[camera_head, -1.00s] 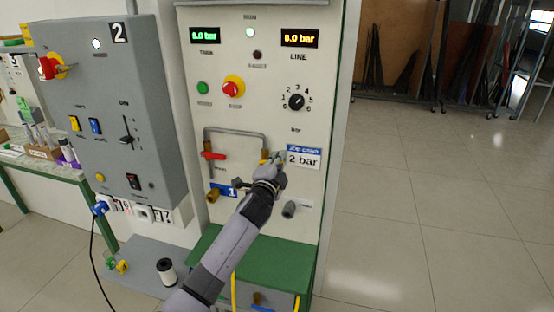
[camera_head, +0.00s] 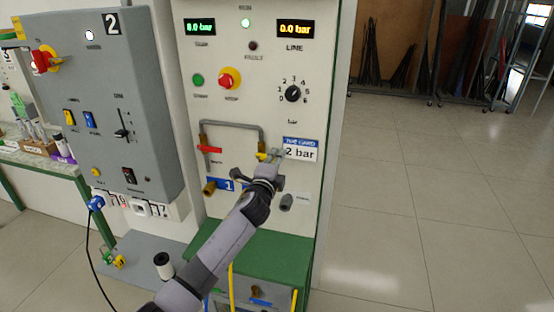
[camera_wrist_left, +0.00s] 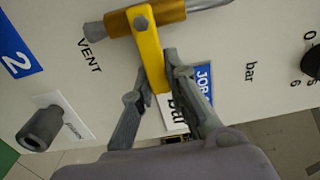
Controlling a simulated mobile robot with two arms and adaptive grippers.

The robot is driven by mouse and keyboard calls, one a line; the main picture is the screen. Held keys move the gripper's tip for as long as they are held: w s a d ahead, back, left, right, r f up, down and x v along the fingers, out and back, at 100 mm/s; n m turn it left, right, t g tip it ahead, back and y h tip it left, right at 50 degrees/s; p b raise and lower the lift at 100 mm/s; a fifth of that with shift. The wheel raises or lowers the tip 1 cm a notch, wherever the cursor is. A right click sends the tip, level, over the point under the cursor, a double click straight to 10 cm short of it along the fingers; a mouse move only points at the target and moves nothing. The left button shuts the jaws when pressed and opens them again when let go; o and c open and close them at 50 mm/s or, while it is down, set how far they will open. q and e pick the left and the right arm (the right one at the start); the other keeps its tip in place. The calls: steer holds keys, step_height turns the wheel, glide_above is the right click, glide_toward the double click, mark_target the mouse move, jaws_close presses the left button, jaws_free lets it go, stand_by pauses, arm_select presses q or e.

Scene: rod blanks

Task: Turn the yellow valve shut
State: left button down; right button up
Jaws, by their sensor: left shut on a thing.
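The yellow valve (camera_head: 261,156) is a small lever on a brass body at the lower right end of a grey pipe on the panel. In the left wrist view the yellow lever (camera_wrist_left: 150,50) stands roughly crosswise to its brass body (camera_wrist_left: 172,10). My left gripper (camera_head: 271,157) is at the lever. In the left wrist view its fingers (camera_wrist_left: 157,78) close on both sides of the lever's free end. The lever's tip is partly hidden between the fingers. My right gripper is not in view.
A red-handled valve (camera_head: 209,149) sits left on the same pipe (camera_head: 230,125). A "2 bar" job card (camera_head: 300,150) is right beside my gripper. Grey and brass ports lie below. A grey box (camera_head: 100,110) juts out at left. Open floor (camera_head: 430,200) lies to the right.

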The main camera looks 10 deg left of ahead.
arm_select(q)
steer(key=shift+f, duration=0.15)
steer(key=c, duration=1.6)
jaws_free()
steer(key=shift+o, duration=0.2)
steer(key=s, duration=1.2)
steer(key=shift+a, duration=0.2)
